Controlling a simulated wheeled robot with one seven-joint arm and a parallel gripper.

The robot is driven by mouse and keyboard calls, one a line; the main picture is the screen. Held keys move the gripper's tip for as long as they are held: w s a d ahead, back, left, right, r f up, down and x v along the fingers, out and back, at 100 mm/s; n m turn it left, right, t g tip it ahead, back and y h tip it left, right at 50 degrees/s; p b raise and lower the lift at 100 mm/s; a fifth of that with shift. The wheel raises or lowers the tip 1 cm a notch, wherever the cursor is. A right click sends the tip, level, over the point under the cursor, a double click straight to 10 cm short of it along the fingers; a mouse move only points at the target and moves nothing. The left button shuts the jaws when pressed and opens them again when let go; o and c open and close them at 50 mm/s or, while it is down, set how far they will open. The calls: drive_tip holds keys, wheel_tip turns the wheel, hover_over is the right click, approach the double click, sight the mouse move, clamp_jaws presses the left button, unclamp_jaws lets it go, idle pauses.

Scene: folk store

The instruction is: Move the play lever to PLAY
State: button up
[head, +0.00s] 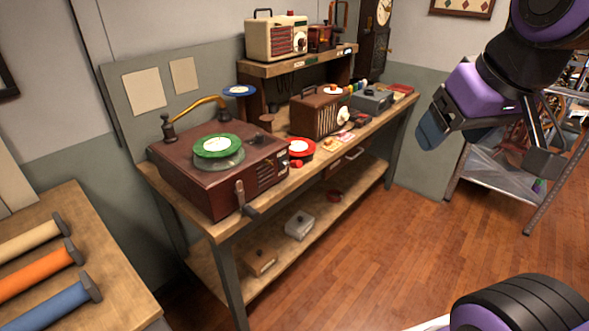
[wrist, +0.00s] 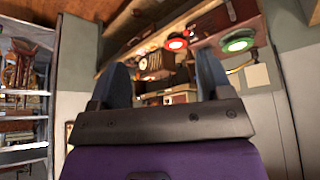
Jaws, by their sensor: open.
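The dark red record player (head: 205,185) stands on the near end of the wooden bench, with a green-labelled record (head: 217,146) on top and a brass tone arm (head: 200,103) behind. A small upright lever (head: 240,193) with a wooden handle is on its front right side, above a dark knob (head: 251,211). I cannot read a PLAY mark. My gripper (head: 431,130) hangs in the air at the upper right, well away from the player and touching nothing. In the wrist view its two dark blue fingers (wrist: 163,80) are apart and empty; the green record (wrist: 238,42) shows beyond them.
A red record (head: 301,147), a brown radio (head: 318,110) and a grey device (head: 371,100) stand along the bench (head: 228,226). A side table with coloured rolls (head: 40,272) is at lower left. A metal rack (head: 500,190) is at right. The floor (head: 370,245) before the bench is clear.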

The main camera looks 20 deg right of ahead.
drive_tip(key=shift+w, duration=0.15)
drive_tip(key=shift+c, duration=1.4)
drive_tip(key=w+d+f+n+t, duration=0.1)
drive_tip(key=w+f+t, duration=0.3)
drive_tip(key=w, duration=1.2)
drive_tip(key=w+d+f+n+t, duration=0.15)
drive_tip(key=w+f, duration=0.45)
drive_tip(key=w, duration=1)
drive_tip(key=w+a+f+n+t+y, duration=0.1)
drive_tip(key=w+a+f+t+y, duration=0.1)
drive_tip(key=w+f, duration=0.3)
drive_tip(key=n+t+y, duration=0.1)
drive_tip(key=t+y, duration=0.1)
drive_tip(key=y, duration=0.3)
approach(300, 166)
wheel_tip(300, 166, up, 5)
drive_tip(key=w+d, duration=0.2)
wheel_tip(300, 166, down, 6)
drive_tip(key=s+a+y, duration=0.1)
drive_tip(key=y, duration=0.1)
drive_tip(key=shift+t, duration=0.45)
drive_tip(key=x, duration=1)
drive_tip(key=shift+w+a+f, duration=0.1)
drive_tip(key=shift+a+f, duration=0.1)
drive_tip(key=shift+a, duration=0.15)
drive_tip(key=shift+c, duration=0.5)
